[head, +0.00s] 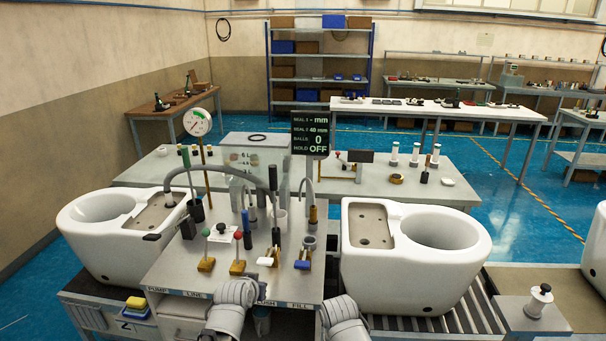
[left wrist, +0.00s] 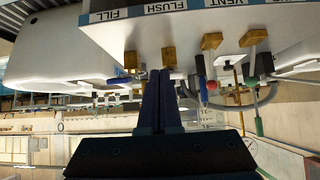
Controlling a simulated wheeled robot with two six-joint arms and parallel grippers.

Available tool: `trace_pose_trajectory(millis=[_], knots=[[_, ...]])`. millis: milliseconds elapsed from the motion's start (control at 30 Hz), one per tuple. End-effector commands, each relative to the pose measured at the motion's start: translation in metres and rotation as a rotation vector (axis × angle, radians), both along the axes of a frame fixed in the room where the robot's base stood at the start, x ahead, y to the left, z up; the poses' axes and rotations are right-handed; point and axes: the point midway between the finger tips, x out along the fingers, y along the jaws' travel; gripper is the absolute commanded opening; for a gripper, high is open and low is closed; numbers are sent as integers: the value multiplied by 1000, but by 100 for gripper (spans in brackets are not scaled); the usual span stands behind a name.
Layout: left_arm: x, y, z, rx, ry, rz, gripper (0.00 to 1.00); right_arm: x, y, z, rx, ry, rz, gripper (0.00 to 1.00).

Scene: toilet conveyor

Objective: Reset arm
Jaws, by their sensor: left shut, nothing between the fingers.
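My left gripper (left wrist: 160,74) shows in the left wrist view, its dark fingers together with nothing between them. That view is upside down, and the fingers point toward the valve panel near the FLUSH and FILL labels. They overlap part of the valve row there, and I cannot tell whether they touch anything. In the head view my two grey arms come in at the bottom centre, in front of the bench. The left gripper's fingertips are not clear there. My right gripper does not show in either view.
The grey bench (head: 180,277) carries valves with green, red, white (head: 268,259) and blue (head: 303,265) handles, and a dial gauge (head: 198,122). White toilets stand left (head: 105,250) and right (head: 400,280). The display (head: 310,132) reads HOLD OFF. A roller conveyor (head: 450,315) lies right.

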Motion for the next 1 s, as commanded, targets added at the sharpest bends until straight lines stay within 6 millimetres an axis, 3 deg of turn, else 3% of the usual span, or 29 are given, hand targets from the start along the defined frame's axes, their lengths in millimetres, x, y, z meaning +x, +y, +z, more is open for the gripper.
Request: trace_pose_trajectory(millis=[100,200,400,500,700,1000], knots=[[-33,-42,-30,26,196,-79,0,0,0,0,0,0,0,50],[-74,-72,-53,71,394,-137,0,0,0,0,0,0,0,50],[-151,-102,-74,186,714,-194,0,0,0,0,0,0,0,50],[-176,-106,-76,231,812,-202,0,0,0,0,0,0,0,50],[-196,-107,-75,269,886,-201,0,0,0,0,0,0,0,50],[-195,-107,-75,268,887,-201,0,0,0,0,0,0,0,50]])
